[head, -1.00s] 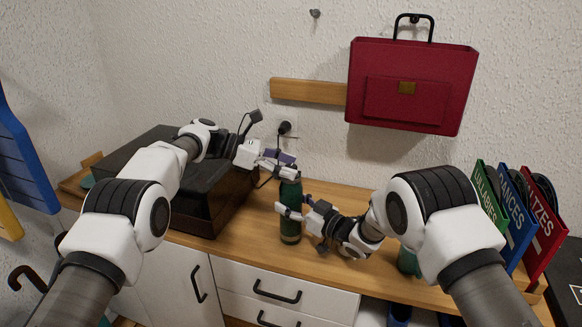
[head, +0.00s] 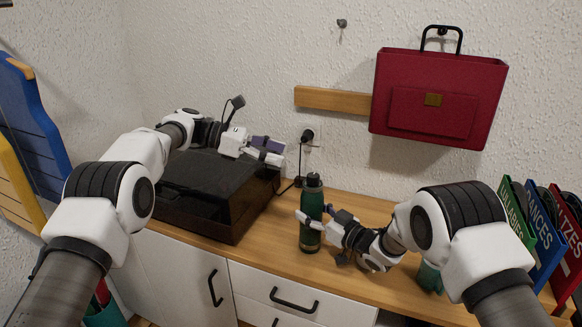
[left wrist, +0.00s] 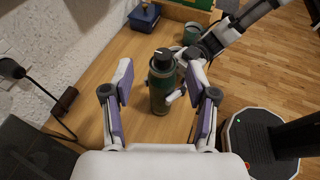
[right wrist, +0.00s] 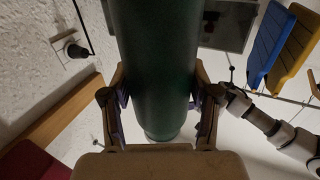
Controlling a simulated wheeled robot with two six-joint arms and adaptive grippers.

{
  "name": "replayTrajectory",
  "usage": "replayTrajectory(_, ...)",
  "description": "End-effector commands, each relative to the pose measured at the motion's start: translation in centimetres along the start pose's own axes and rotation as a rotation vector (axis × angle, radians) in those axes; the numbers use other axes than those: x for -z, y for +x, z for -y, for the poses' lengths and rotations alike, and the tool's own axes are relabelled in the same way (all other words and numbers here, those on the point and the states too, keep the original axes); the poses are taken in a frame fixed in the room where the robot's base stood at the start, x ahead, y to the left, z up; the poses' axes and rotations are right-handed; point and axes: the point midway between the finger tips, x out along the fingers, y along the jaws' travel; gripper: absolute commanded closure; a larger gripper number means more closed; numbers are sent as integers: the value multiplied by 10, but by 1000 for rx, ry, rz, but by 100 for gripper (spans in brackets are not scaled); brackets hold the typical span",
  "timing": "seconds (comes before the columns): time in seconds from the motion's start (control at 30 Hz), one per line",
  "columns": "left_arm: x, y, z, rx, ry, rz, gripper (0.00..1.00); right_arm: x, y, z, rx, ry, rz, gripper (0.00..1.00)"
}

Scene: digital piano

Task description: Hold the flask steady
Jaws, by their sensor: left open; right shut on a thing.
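The flask (head: 311,214) is a tall dark green bottle with a dark cap, upright on the wooden counter. My right gripper (head: 318,222) is shut on its body from the right. In the right wrist view the flask (right wrist: 152,60) fills the space between the two fingers (right wrist: 160,105). My left gripper (head: 262,150) is open and empty, up and to the left of the flask. In the left wrist view its fingers (left wrist: 160,100) are spread, with the flask (left wrist: 161,85) beyond them and apart from them.
A glossy black box (head: 215,190) stands left of the flask on the counter (head: 362,205). Folders (head: 545,235) stand at the right end, near a green cup (head: 430,277). A red bag (head: 437,100) hangs on the wall. A cable runs from the wall socket (head: 307,136).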

Motion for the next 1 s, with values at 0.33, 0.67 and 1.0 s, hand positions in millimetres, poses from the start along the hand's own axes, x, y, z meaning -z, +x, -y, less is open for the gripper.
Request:
replayTrajectory(0.33, -59, 46, 18, -367, -101, 163, 42, 0, 0, 0, 0, 1, 1, 100)
replayTrajectory(0.67, -2, 24, 78, -727, -278, -47, 42, 0, 0, 0, 0, 1, 0, 100)
replayTrajectory(1.0, 15, 48, 61, -756, -296, -80, 42, 0, 0, 0, 0, 0, -1, 100)
